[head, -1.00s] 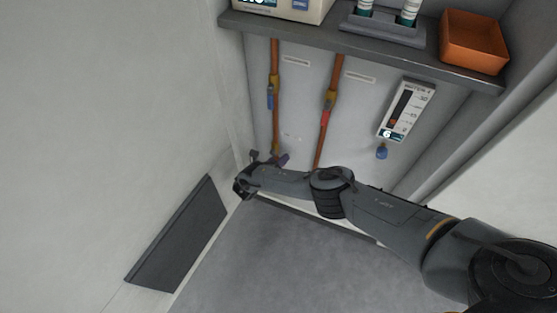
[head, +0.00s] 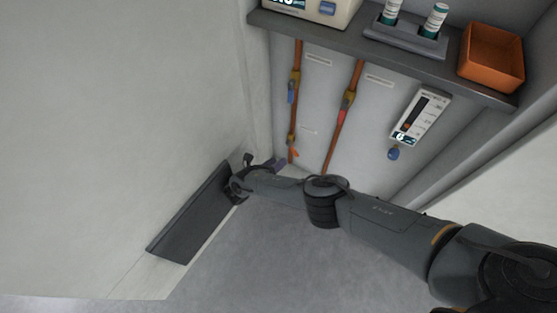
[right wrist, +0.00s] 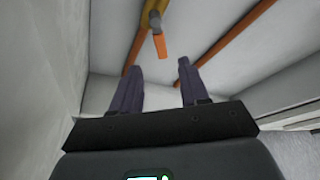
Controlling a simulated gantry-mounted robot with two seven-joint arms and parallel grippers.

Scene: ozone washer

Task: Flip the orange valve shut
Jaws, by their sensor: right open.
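The orange valve (head: 294,152) is low on the left copper pipe, its small orange handle sticking out to the lower right of a brass body. In the right wrist view the orange handle (right wrist: 160,46) hangs from the brass body (right wrist: 152,18), at an angle to the pipe. My right gripper (head: 264,163) is open and empty, just below and left of the valve. In the right wrist view its two fingers (right wrist: 160,68) are spread, with the handle beyond the gap between their tips and apparently not touched. My left gripper is not in view.
A blue-handled valve (head: 291,92) is higher on the same pipe. A red-handled valve (head: 345,107) is on the right pipe. A gauge (head: 421,115) and blue knob (head: 393,154) are further right. A shelf (head: 380,58) overhangs, bearing an orange bin (head: 492,57). A pale wall closes the left.

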